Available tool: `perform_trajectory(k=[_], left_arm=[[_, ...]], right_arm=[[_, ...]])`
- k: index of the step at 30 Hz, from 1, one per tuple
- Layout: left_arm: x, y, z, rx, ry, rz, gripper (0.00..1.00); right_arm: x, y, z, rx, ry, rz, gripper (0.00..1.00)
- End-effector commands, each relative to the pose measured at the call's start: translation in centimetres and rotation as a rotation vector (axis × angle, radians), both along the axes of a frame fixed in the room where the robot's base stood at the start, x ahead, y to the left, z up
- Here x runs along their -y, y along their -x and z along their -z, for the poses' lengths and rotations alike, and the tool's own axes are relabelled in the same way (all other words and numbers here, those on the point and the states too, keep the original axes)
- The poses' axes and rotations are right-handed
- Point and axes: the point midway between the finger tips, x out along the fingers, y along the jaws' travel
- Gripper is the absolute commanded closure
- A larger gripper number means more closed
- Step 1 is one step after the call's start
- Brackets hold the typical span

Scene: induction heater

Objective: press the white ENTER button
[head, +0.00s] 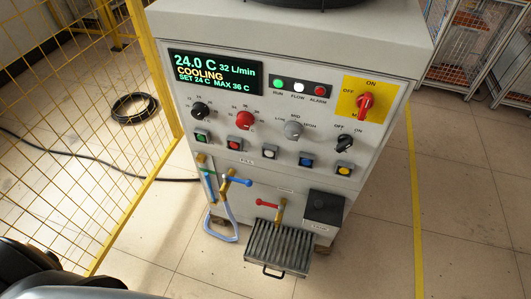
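A white button (273,153), the middle one of a row, sits on the sloped front panel of a grey machine (290,125). Its label is too small to read, so I cannot confirm that it says ENTER. Green (201,137) and red (236,144) buttons are to its left; blue (307,161) and yellow (344,170) buttons are to its right. Nothing covers the white button. Neither of my grippers shows; only dark and grey parts of my own body show at the lower left.
Above the row are knobs, lamps, a red switch (365,102) and a display (214,73) reading COOLING. Below are a blue-handled valve (236,181), a red-handled valve (270,204) and a grated tray (278,247). A yellow mesh fence (75,110) stands left. Floor is clear on the right.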

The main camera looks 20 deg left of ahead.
Motion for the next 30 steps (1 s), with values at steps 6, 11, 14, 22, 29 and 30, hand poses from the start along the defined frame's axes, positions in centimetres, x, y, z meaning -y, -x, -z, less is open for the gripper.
perform_trajectory(k=[6, 11, 14, 22, 29, 30], left_arm=[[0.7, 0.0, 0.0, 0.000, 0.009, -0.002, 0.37], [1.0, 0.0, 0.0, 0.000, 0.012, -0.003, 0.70], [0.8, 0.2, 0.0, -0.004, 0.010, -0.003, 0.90], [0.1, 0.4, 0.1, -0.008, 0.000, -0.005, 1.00], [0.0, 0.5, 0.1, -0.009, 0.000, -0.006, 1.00], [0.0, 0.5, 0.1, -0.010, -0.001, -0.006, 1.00]], right_arm=[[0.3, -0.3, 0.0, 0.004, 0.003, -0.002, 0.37], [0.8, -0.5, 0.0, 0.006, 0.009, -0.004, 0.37], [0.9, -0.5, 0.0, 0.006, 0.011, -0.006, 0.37], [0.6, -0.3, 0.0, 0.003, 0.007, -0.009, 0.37], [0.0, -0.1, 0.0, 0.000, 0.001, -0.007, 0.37], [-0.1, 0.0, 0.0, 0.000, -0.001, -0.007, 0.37]])
